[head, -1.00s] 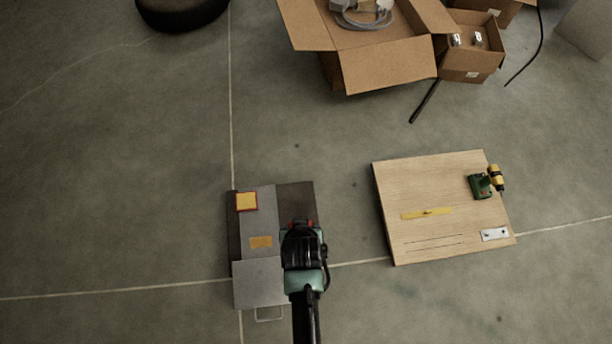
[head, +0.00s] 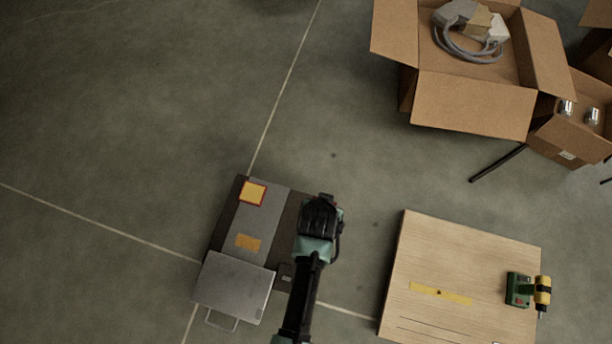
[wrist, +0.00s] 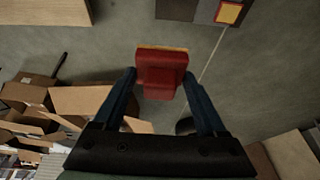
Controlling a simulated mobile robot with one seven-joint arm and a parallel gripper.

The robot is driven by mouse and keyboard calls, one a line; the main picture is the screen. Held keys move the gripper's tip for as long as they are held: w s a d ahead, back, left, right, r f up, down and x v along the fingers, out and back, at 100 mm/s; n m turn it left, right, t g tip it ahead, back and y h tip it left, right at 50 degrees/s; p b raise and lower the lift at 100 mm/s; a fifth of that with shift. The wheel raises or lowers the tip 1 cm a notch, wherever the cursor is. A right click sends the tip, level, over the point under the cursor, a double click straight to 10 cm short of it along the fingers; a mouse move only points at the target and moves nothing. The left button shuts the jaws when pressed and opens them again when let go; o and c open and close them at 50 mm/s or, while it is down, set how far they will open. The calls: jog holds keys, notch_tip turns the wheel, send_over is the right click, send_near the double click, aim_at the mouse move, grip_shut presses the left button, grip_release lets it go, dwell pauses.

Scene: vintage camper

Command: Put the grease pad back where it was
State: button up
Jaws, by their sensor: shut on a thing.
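My gripper (wrist: 160,88) is shut on a red block with a yellow-orange edge, which I take to be the grease pad (wrist: 161,75). A yellow square with a red border (head: 253,193) is at the far left of that unit's top. It also shows at the top of the wrist view (wrist: 229,12). I cannot tell whether it is a label or a separate pad.
An orange label (head: 248,242) and a light grey panel with a handle (head: 233,286) are on the unit. A wooden board (head: 455,260) to the right bears a yellow strip and a green and yellow tool (head: 520,290). Open cardboard boxes (head: 475,105) stand at the back right. Floor on the left is clear.

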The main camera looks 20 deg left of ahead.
jog(key=w+a+f+b, duration=0.2)
jog(key=f+b, duration=1.3)
jog(key=w+a+f+b, duration=0.2)
jog(key=w+f+b, duration=0.1)
jog(key=f+b, duration=1.2)
jog(key=w+a+f+b, duration=0.2)
jog(key=f+b, duration=1.4)
jog(key=f, duration=0.1)
jog(key=shift+w+a+f, duration=0.15)
jog(key=shift+a+f, duration=0.05)
jog(key=shift+f, duration=0.2)
jog(key=o, duration=1.1)
jog(key=p+v, duration=0.9)
jog(key=v, duration=0.3)
jog(key=shift+r, duration=0.2)
